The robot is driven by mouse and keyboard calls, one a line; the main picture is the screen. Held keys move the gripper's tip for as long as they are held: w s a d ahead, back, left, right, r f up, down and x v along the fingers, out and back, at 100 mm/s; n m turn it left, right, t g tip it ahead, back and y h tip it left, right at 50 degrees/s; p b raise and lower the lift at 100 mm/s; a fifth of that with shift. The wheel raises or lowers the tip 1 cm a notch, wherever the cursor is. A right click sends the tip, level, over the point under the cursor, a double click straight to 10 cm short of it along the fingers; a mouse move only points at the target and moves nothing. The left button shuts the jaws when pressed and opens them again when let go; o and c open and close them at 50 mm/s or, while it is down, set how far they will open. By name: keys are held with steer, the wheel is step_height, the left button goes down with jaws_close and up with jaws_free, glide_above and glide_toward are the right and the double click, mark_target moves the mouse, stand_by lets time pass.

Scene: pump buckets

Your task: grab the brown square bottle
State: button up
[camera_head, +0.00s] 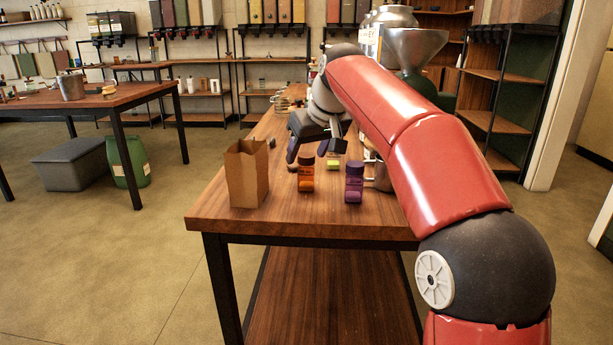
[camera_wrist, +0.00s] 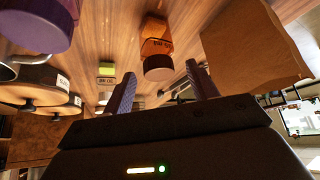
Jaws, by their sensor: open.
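A small orange-brown bottle (camera_head: 306,182) with a dark cap stands upright near the front of the wooden table; it appears to be the brown square bottle. In the wrist view the labelled bottle (camera_wrist: 156,46) shows inverted, between and beyond the fingertips. My gripper (camera_head: 309,150) is open and empty, pointing down just above and behind the bottle in the head view. Its two purple-grey fingers (camera_wrist: 160,85) are spread and apart from the bottle. Whether the bottle's body is truly square is hard to tell.
A purple bottle (camera_head: 354,184) stands close to the right. A brown paper bag (camera_head: 247,174) stands to the left. A small lime-green item (camera_head: 333,164) lies behind. Metal and dark vessels (camera_wrist: 35,85) show at the left of the wrist view. The table's front edge (camera_head: 300,225) is clear.

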steer(key=x, duration=0.4)
steer(key=shift+s, duration=0.15)
steer(key=c, duration=1.1)
